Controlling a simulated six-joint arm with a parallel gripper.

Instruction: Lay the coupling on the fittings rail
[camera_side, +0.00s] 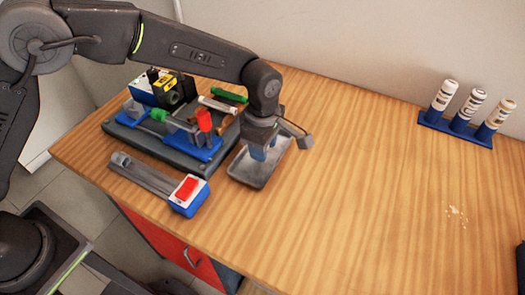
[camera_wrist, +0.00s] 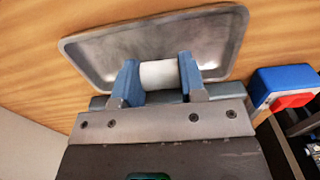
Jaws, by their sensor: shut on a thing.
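The coupling is a short white cylinder (camera_wrist: 159,74), held crosswise between the blue fingertips of my gripper (camera_wrist: 160,80) in the wrist view. In the side view my gripper (camera_side: 259,154) points down over a shallow grey metal tray (camera_side: 246,176), and its fingers and wrist hide the coupling. The tray also shows behind the coupling in the wrist view (camera_wrist: 110,47). I cannot tell whether the coupling touches the tray. A long grey channel (camera_side: 146,176), which looks like the fittings rail, lies left of the tray at the bench's front edge.
A blue-and-white box with a red top (camera_side: 187,194) sits at the rail's right end. Behind the rail, a dark board (camera_side: 128,132) carries several tools and fittings. A blue stand (camera_side: 455,129) with three upright tubes is at the far right. The bench's middle is clear.

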